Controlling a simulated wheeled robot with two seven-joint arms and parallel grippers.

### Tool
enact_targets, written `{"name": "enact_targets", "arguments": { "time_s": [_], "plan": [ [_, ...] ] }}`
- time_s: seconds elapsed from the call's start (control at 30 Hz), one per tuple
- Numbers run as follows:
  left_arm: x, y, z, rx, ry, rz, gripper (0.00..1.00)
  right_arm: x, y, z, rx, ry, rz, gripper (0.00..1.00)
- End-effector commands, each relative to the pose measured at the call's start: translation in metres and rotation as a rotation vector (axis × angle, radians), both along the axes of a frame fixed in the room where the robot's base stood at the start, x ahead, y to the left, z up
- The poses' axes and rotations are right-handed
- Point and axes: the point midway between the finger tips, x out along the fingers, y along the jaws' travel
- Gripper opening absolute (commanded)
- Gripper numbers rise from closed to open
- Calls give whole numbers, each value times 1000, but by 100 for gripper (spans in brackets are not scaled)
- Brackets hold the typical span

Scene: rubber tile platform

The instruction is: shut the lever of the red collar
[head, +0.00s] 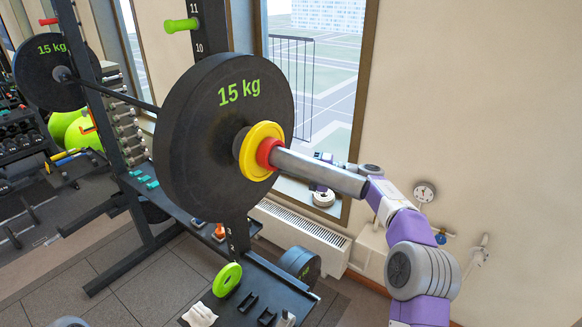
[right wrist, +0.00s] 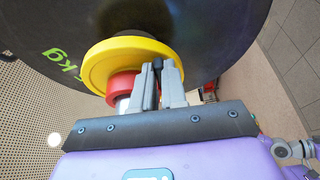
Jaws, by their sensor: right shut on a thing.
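The red collar (head: 268,153) sits around the bar sleeve (head: 318,172), against a yellow plate (head: 257,150) on the outer side of a large black 15 kg plate (head: 225,120). The right wrist view shows the red collar (right wrist: 121,86) beside the yellow plate (right wrist: 128,55). My right gripper (right wrist: 160,72) is at the collar's side, its two fingers close together on a small dark piece, which looks like the collar's lever (right wrist: 158,64). The lever is mostly covered by the fingers, so its angle cannot be told. In the head view the sleeve hides my right fingers. My left gripper is out of view.
The bar rests on a black rack (head: 212,38) with another 15 kg plate (head: 42,88) at its far end. A window and a radiator (head: 300,238) are behind. A green plate (head: 227,280) stands on the low rack shelf. Wall fittings (head: 424,192) are at the right.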

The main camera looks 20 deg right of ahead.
Motion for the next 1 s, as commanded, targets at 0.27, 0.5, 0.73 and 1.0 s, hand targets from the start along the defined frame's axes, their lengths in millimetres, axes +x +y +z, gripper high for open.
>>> {"name": "enact_targets", "arguments": {
  "time_s": [0.27,0.5,0.73,1.0],
  "plan": [
    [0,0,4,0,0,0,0,0,0,3,-51,-40,0,0],
    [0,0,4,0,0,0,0,0,0,3,-58,-45,0,0],
    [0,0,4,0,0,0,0,0,0,3,-57,-45,0,18],
    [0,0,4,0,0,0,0,0,0,3,-56,-44,0,38]
  ]
}}
